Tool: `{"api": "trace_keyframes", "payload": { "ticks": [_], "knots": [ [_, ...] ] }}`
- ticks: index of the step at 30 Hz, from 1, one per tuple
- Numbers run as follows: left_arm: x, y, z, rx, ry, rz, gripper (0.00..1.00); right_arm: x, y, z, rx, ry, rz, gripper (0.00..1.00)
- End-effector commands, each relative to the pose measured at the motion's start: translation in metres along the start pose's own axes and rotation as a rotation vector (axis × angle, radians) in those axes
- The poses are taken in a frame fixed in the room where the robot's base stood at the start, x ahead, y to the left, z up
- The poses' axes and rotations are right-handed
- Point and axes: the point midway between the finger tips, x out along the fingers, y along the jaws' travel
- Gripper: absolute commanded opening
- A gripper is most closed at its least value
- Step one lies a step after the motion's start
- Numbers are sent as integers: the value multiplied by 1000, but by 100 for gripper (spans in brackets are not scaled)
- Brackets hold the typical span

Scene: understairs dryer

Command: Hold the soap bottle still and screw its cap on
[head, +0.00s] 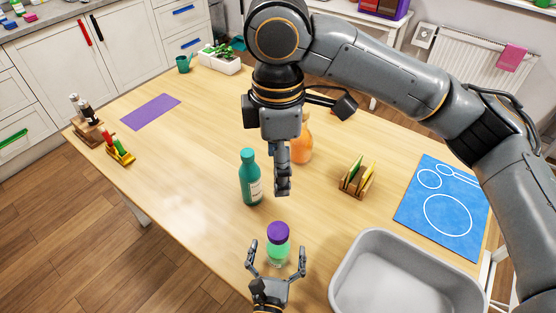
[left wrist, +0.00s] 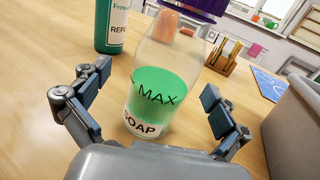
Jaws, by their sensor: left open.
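The soap bottle (head: 279,252) stands upright near the table's front edge. It is clear, with green liquid low inside and a purple cap (head: 278,231) on top. In the left wrist view the bottle (left wrist: 158,95) shows MAX and SOAP markings; its cap (left wrist: 197,6) is cut off by the top edge. I cannot tell how tightly the cap sits. My left gripper (head: 276,249) is open, its fingers on either side of the bottle with gaps visible in the wrist view. My right gripper (head: 283,184) points down behind the bottle, seen edge-on, so its opening is unclear.
A teal refill bottle (head: 250,180) stands just left of my right gripper. An orange bottle (head: 302,146) is partly hidden behind that gripper. A grey tub (head: 352,262) is at front right, with a wooden holder (head: 356,185) and blue mat (head: 418,213) beyond. The table's left middle is clear.

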Motion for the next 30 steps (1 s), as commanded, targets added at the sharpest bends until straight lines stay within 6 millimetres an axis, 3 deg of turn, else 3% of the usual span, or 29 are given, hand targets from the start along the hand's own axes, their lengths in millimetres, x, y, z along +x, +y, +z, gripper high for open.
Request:
{"api": "trace_keyframes", "payload": {
  "ticks": [11, 24, 30],
  "knots": [
    [-9, 0, -1, 1, 2, -1, 100, 0, 0, 0, 0, 0, 0, 71],
    [-94, 0, -1, 0, 3, -2, 100, 0, 0, 0, 0, 0, 0, 71],
    [-117, 0, -1, 0, 1, -1, 100, 0, 0, 0, 0, 0, 0, 71]
  ]
}}
